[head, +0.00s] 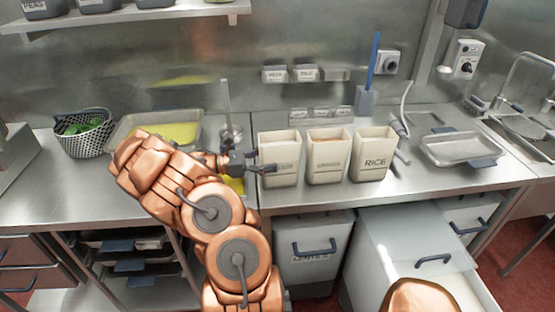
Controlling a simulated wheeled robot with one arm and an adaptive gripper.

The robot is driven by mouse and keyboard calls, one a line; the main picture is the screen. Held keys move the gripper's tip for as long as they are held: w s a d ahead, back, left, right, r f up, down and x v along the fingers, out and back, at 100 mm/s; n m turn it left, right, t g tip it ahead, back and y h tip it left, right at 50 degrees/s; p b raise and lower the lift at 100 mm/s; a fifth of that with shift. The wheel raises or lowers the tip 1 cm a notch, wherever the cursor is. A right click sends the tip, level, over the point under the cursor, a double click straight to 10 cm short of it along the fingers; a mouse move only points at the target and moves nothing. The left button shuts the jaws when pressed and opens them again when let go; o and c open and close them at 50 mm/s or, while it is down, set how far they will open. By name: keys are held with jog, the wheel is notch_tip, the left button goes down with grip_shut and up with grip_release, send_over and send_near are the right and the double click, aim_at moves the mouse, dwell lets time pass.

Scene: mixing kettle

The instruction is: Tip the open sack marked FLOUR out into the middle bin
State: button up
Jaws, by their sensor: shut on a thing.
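Three cream open-topped sacks stand upright in a row on the steel counter. The left sack (283,150) has a small label, too blurred to read surely; it is likely the FLOUR one. The middle sack (328,173) shows orange contents, and the right sack (371,164) reads RICE. My gripper (268,169) is at the left sack's left side, shut on its edge; the far finger is hard to make out. Below the counter, the middle bin (400,238) is pulled out, its inside partly hidden. The left bin (318,265) is under the counter.
A grey tray (117,132) with yellow contents and a perforated basket (75,150) of greens lie left. A shallow tray (435,153) sits right of the sacks, near a sink (528,125). A thin post (226,100) rises behind my gripper.

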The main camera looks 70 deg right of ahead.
aim_at(267, 143)
jog(key=c, duration=0.5)
jog(key=shift+r+p, duration=1.5)
jog(key=shift+r, duration=1.55)
jog(key=shift+w, duration=0.1)
